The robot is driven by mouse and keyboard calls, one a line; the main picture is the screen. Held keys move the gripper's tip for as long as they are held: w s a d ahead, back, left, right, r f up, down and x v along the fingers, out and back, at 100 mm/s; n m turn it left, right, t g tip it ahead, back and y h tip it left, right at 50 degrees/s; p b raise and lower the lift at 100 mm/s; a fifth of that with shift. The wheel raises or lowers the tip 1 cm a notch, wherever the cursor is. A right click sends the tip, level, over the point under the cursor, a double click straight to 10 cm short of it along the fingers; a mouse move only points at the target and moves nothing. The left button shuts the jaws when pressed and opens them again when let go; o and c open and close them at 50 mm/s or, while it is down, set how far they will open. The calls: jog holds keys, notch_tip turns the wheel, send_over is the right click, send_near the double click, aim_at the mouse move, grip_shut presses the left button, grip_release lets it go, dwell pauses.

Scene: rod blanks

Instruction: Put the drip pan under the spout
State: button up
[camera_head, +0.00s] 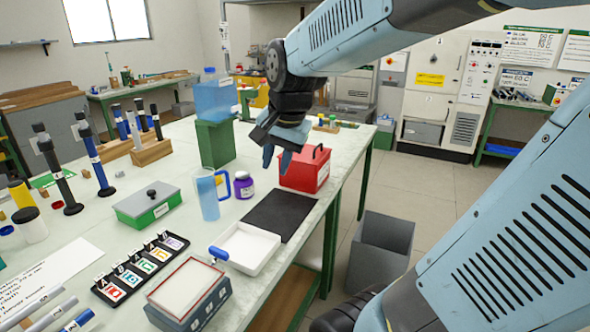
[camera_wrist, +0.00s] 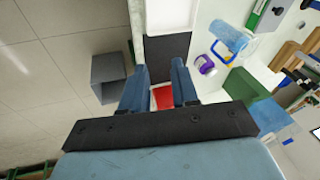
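The drip pan looks to be the shallow white tray (camera_head: 249,247) on the near part of the table, with a blue handle-like piece (camera_head: 218,253) at its left corner. Part of the white tray shows at the top of the wrist view (camera_wrist: 168,14). A translucent blue tank (camera_head: 214,98) stands on a green block (camera_head: 216,143) farther back; its spout is too small to make out clearly. My gripper (camera_head: 281,158) is open and empty above the red box (camera_head: 305,170). In the wrist view, the red box (camera_wrist: 162,98) shows between the spread fingers (camera_wrist: 159,80).
A black mat (camera_head: 279,214) lies between tray and red box. A blue jug (camera_head: 208,194) and purple jar (camera_head: 244,186) stand left of the mat. A green-and-grey box (camera_head: 148,205) and a label rack (camera_head: 140,268) are farther left. A grey bin (camera_head: 381,250) stands on the floor.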

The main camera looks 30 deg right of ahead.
jog(key=s+r+n+t, duration=0.1)
jog(key=s+r+n, duration=0.1)
jog(key=s+n, duration=0.6)
jog(key=shift+s+a+n+t+h, duration=0.3)
jog(key=shift+s+n, duration=0.1)
jog(key=shift+s, duration=0.3)
jog(key=shift+r, duration=0.1)
